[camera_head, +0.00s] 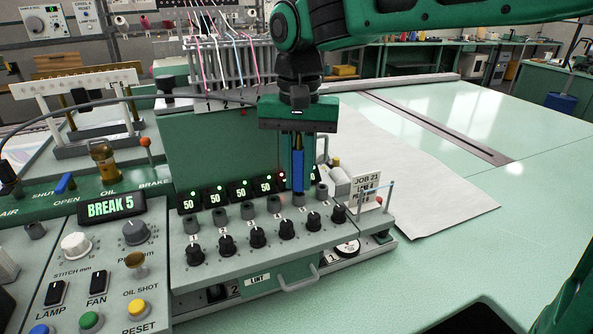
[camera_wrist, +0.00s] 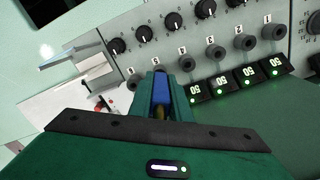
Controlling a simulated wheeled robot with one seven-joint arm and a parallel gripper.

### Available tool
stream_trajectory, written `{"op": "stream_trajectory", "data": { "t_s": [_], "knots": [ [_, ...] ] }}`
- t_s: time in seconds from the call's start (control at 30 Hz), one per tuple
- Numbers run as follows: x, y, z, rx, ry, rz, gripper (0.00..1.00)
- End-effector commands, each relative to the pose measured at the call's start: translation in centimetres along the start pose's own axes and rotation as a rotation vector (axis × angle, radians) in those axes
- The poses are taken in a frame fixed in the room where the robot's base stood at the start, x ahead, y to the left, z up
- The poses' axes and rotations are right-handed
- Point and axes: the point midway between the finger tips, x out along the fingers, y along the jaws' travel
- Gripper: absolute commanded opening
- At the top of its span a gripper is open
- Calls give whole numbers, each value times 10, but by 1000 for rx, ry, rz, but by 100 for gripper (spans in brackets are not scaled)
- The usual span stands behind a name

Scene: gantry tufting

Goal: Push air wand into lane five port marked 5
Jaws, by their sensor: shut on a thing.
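My gripper (camera_head: 298,150) is shut on a blue air wand (camera_head: 298,175) that points down, nearly upright, at the row of grey ports on the lane panel (camera_head: 225,262). The wand's lower end meets the fifth port from the left (camera_head: 299,199) in the head view; I cannot tell whether its tip is inside or just above. In the wrist view the wand (camera_wrist: 160,88) sits between the green fingers and hides most of port 5. Port 4 (camera_wrist: 186,63) and port 6 (camera_wrist: 133,82) show on either side of it.
Black knobs (camera_head: 258,238) stand in front of the ports, and lit "50" displays (camera_head: 239,191) behind them. A job card stand (camera_head: 364,200) is close on the right. The pale green table (camera_head: 460,250) is clear at right.

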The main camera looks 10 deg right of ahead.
Motion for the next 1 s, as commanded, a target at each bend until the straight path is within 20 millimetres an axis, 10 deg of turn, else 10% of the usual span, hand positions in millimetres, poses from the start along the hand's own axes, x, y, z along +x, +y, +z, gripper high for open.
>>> {"op": "stream_trajectory", "data": {
  "t_s": [0.43, 0.57, 1.0],
  "knots": [
    [8, 0, 0, 0, 1, -1, 0],
    [8, 0, 0, 0, 1, -1, 39],
    [-5, 0, 0, 0, 1, -2, 39]
  ]
}}
